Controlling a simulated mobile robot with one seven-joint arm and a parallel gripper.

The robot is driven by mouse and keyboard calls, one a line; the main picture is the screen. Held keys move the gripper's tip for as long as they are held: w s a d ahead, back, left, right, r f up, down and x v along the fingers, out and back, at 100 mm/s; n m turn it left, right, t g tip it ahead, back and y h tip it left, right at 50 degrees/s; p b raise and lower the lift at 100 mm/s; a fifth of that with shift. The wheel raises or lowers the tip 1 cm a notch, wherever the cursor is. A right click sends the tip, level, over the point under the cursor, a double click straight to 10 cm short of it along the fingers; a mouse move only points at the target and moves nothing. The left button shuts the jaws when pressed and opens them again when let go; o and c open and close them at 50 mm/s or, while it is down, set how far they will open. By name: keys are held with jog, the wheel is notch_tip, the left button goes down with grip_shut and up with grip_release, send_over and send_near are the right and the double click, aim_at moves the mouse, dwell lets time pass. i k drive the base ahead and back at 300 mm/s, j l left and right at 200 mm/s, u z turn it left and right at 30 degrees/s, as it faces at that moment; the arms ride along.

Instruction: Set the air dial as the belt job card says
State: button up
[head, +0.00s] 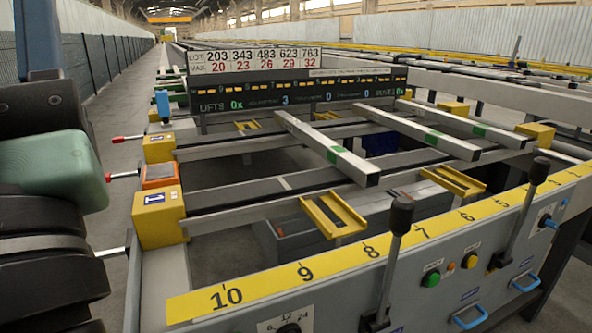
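A dial (289,328) with a black knob sits on the grey front panel at the bottom edge. Its white plate has small numbers, and its lower part is cut off. A second dial (545,221) with a white plate sits at the panel's right end. I cannot tell which is the air dial. A white board (255,60) at the back reads LOT 203, 343, 483, 623, 763 and MAX 20, 23, 26, 29, 32. I cannot tell whether this is the job card. Dark arm parts of mine fill the left edge; my gripper's fingers are not in view.
Two black-knobbed levers (400,215) (538,172) rise by the panel. Bars (330,150) lie across the rails behind. A display (300,95) stands beyond.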

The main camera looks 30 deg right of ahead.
aim_at(545, 221)
jog(key=l+z, duration=0.25)
jog(key=z, duration=0.2)
jog(key=l+z, duration=0.25)
jog(key=z, duration=0.15)
jog(key=i+l+z, duration=0.1)
jog(key=z, duration=0.35)
jog(key=i+l+z, duration=0.15)
jog(key=l+z, duration=0.25)
jog(key=i+l+z, duration=0.35)
jog(key=i+l, duration=0.4)
